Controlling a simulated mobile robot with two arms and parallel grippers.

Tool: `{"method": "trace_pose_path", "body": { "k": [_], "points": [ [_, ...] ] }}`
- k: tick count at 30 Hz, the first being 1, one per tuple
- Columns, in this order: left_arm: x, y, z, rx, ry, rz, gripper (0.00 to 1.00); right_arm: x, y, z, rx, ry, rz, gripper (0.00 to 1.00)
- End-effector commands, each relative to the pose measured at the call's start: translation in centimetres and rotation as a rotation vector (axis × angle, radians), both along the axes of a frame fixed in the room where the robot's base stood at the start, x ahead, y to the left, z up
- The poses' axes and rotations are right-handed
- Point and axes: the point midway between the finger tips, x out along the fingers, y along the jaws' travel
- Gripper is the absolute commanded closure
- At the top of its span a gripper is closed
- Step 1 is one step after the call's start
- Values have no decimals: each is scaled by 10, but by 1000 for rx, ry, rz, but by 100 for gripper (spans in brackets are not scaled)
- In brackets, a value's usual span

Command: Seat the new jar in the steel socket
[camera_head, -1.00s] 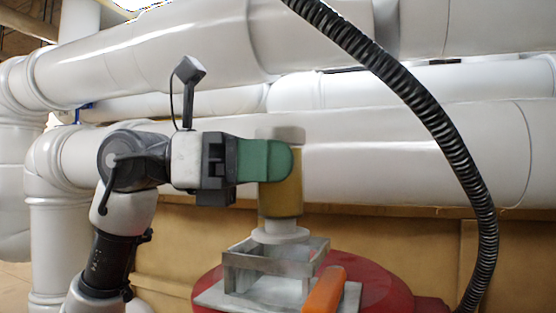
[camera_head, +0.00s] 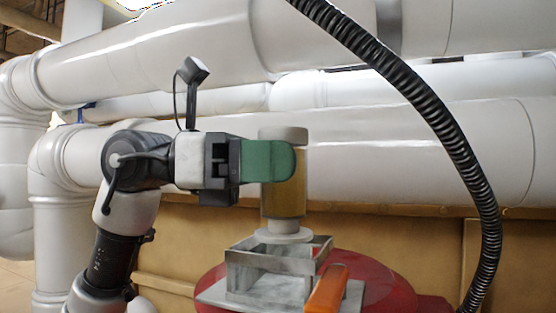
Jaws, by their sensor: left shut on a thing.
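The jar (camera_head: 284,200) has a yellow-brown body, a pale cap on top and a wide pale foot. It is upright above the steel socket (camera_head: 270,258), an open square frame on a flat plate. The foot is close to the top of the frame; I cannot tell whether it touches the rim. My left gripper (camera_head: 270,161), with green finger pads, is shut on the jar's upper body from the left and hides part of it. My right gripper is not in view.
An orange handle (camera_head: 325,290) stands at the socket's front right. The socket plate rests on a red round body (camera_head: 380,288). A black corrugated hose (camera_head: 440,130) hangs at the right. Large white pipes (camera_head: 420,150) run behind.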

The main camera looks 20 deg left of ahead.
Motion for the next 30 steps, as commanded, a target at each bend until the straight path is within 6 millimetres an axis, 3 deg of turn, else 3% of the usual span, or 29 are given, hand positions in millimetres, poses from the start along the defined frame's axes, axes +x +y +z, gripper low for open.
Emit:
{"method": "trace_pose_path", "body": {
  "k": [16,30],
  "points": [
    [0,0,-15,-1,0,1,80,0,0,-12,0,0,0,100],
    [0,0,-15,-1,0,0,80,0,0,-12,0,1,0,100]
  ]
}}
